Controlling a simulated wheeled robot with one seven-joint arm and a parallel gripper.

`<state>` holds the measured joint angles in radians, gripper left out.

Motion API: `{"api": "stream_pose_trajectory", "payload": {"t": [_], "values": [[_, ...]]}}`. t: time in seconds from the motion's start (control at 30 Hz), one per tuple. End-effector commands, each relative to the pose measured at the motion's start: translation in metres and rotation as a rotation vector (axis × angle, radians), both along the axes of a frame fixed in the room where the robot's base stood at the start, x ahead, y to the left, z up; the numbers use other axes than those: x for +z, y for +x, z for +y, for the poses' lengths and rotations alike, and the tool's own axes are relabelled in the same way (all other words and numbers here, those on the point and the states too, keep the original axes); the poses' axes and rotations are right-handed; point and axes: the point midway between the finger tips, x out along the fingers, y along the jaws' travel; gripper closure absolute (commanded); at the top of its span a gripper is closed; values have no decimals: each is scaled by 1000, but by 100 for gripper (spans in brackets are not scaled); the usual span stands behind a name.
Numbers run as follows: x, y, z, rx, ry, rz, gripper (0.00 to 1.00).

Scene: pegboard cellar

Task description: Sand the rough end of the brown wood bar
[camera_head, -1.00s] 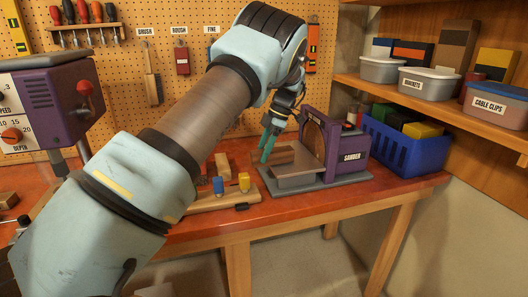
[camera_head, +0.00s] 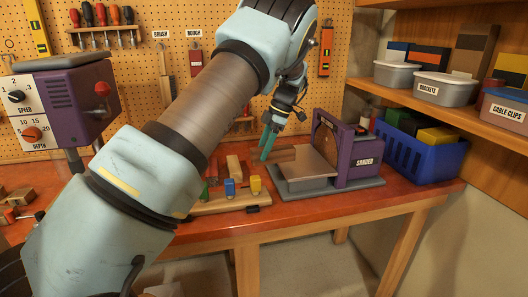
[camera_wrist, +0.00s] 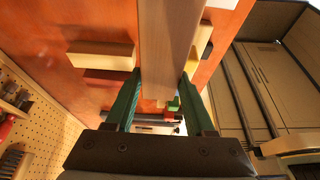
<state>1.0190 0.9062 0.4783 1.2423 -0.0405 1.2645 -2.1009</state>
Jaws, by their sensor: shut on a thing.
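My gripper (camera_head: 267,148) has its green fingers shut on the brown wood bar (camera_head: 284,154), just left of the sander's grey table. In the head view the bar points right toward the purple sander (camera_head: 361,165) and its disc (camera_head: 324,140). A gap shows between the bar and the disc. In the wrist view the bar (camera_wrist: 170,45) runs away from between the fingers (camera_wrist: 161,95). The state of the bar's far end cannot be made out.
A wooden rack (camera_head: 225,203) with coloured blocks stands at the bench front, left of the sander. A blue crate (camera_head: 418,150) stands right of the sander, below a shelf of bins (camera_head: 446,85). A purple drill press (camera_head: 80,100) stands at left.

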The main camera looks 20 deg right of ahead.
Motion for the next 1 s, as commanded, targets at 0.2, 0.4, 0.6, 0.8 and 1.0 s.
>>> {"api": "stream_pose_trajectory", "payload": {"t": [0.2, 0.4, 0.6, 0.8, 1.0], "values": [[25, 0, 0, 0, -1, -2, 100], [44, 0, 0, 0, -1, -2, 100], [59, 0, 0, 0, -1, -2, 100], [67, 0, 0, 0, -1, -1, 100], [67, 0, 0, 0, 0, -1, 100]]}}
